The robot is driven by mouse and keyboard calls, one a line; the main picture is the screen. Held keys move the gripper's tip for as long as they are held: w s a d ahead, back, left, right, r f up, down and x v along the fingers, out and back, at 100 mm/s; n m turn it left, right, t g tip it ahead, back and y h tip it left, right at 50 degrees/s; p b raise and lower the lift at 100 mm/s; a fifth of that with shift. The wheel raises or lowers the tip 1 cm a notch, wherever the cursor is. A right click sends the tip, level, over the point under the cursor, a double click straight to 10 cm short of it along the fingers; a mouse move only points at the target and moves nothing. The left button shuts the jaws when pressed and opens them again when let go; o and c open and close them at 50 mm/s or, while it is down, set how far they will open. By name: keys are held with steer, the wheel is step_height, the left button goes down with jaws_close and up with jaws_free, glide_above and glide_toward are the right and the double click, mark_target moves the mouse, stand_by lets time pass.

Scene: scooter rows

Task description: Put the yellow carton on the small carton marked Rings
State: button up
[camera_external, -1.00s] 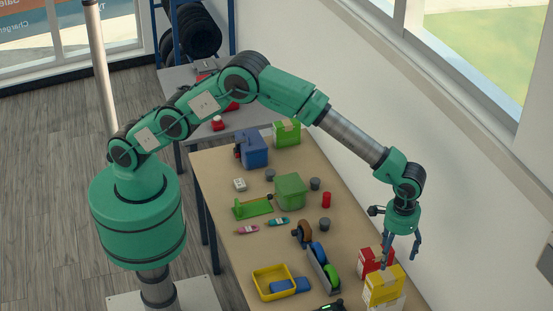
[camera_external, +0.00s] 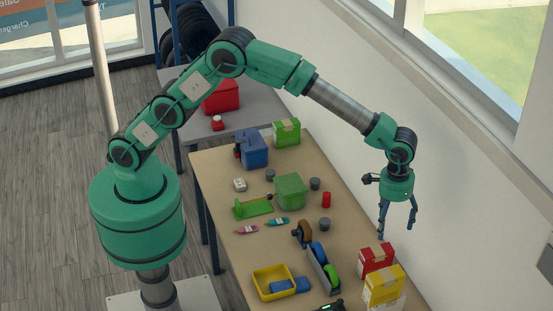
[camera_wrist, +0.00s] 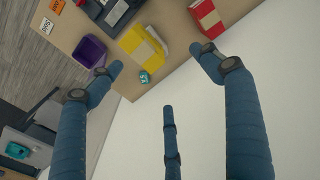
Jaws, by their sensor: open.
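My gripper (camera_external: 397,227) is open and empty, in the air above and apart from the yellow carton. Its blue fingers are spread in the wrist view (camera_wrist: 162,62).
A red carton (camera_external: 375,258) stands just behind the yellow one. A tape dispenser (camera_external: 322,270), a yellow tray (camera_external: 262,286) with blue items and a green box (camera_external: 291,190) stand on the table. The wall and window are close on the right.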

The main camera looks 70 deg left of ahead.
steer(key=s+a+r+t, duration=0.1)
steer(key=s+a+r, duration=0.1)
steer(key=a+r, duration=1.45)
steer(key=s+a+r+t, duration=0.1)
steer(key=s+a+r, duration=0.25)
steer(key=a, duration=0.55)
steer(key=s+a+r, duration=0.3)
steer(key=s+a, duration=0.2)
steer(key=a, duration=0.4)
steer(key=s+a+r+t, duration=0.2)
steer(key=s+a+r, duration=0.1)
steer(key=s+a, duration=0.95)
steer(key=s+a+f, duration=0.2)
steer(key=s+a, duration=0.2)
steer(key=s, duration=0.3)
steer(key=s+a+f+t, duration=0.1)
steer(key=s+a+f, duration=0.1)
steer(key=s+a, duration=0.2)
steer(key=s, duration=0.3)
steer(key=shift+s+f, duration=0.3)
step_height(320, 180, down, 18)
steer(key=b, duration=1.7)
steer(key=shift+r+b, duration=0.15)
steer(key=shift+b, duration=0.25)
